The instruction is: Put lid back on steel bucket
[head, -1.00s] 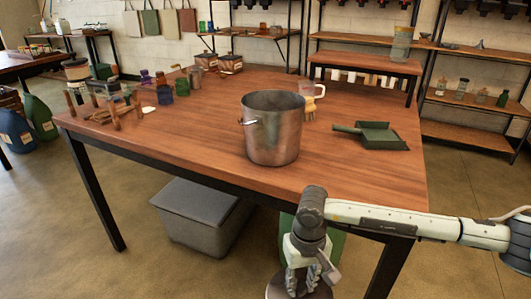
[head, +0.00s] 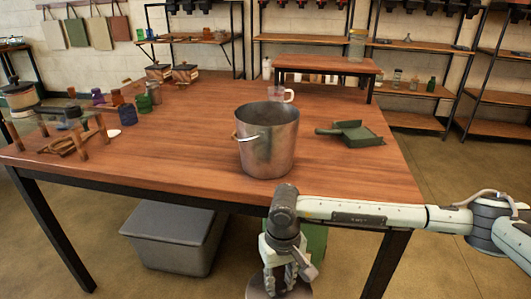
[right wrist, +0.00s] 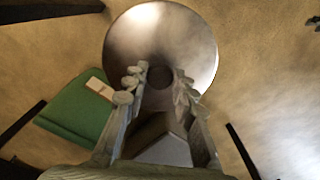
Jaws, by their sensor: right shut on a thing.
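The steel bucket (head: 267,142) stands upright and open-topped on the wooden table, with its wire handle down against its left side. My right gripper (head: 280,284) hangs low in front of the table's near edge, below the tabletop. It is shut on the round steel lid (head: 258,290), which shows partly at the bottom of the head view. In the right wrist view the shiny lid (right wrist: 160,30) lies beyond the fingertips (right wrist: 160,84), with its dark knob (right wrist: 160,77) between them. My left gripper is not in view.
A grey bin (head: 170,237) and a green container (head: 312,240) are below.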

